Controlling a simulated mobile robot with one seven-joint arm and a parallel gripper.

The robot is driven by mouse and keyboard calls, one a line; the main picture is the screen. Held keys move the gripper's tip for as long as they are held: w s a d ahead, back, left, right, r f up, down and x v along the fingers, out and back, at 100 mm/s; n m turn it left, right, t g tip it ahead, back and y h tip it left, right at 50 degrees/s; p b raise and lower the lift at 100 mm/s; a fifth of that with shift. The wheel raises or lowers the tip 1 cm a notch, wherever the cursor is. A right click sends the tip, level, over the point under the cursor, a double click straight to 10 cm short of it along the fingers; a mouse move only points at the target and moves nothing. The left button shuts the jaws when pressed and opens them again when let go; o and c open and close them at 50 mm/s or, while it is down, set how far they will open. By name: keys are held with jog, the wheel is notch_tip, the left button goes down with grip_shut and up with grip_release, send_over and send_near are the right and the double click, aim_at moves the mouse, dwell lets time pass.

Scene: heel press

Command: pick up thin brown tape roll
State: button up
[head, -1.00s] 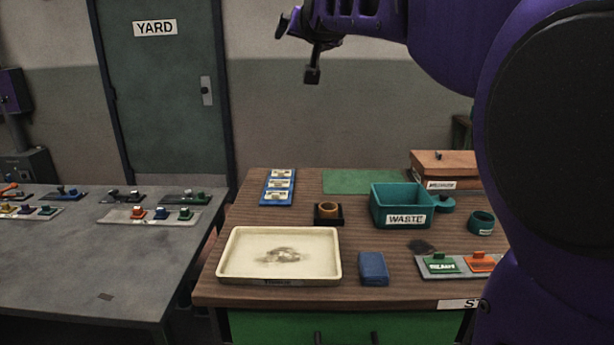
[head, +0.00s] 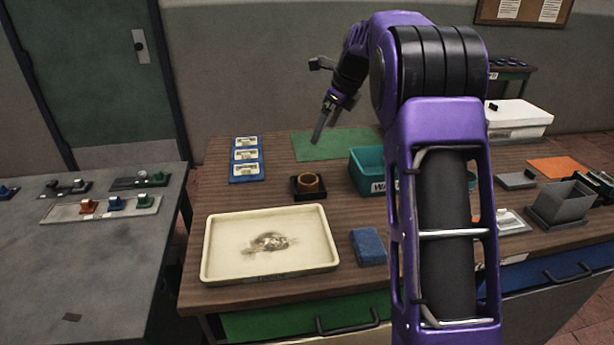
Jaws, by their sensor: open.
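A brown ring-shaped roll (head: 308,183) is the only brown roll that I can make out. It sits upright on its flat side in a low black square holder (head: 309,196) on the wooden bench, behind the cream tray. My gripper (head: 321,128) is in the air above the back of the bench, over the area of the green mat, its dark fingers pointing down. It is open, with nothing seen in it. It is above and apart from the roll. The fingers overlap in this view, so the gap between them is hidden.
The cream tray (head: 218,268) and a blue block (head: 368,246) lie in front of the holder. A blue labelled rack (head: 247,159) stands behind left, the green mat (head: 335,146) behind. The teal waste bin (head: 366,172) is close on the right, partly hidden by my arm.

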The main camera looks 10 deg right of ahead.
send_near(310, 176)
jog(key=a+f, duration=0.2)
jog(key=shift+m, duration=0.4)
jog(key=f, duration=0.3)
jog(key=f+b, duration=0.1)
jog(key=shift+s+a+f, duration=0.15)
jog(key=shift+a+f, duration=0.1)
jog(key=shift+a, duration=0.1)
jog(key=shift+a+f, duration=0.15)
jog(key=shift+f, duration=0.25)
jog(key=shift+r, duration=0.1)
jog(key=c, duration=1.3)
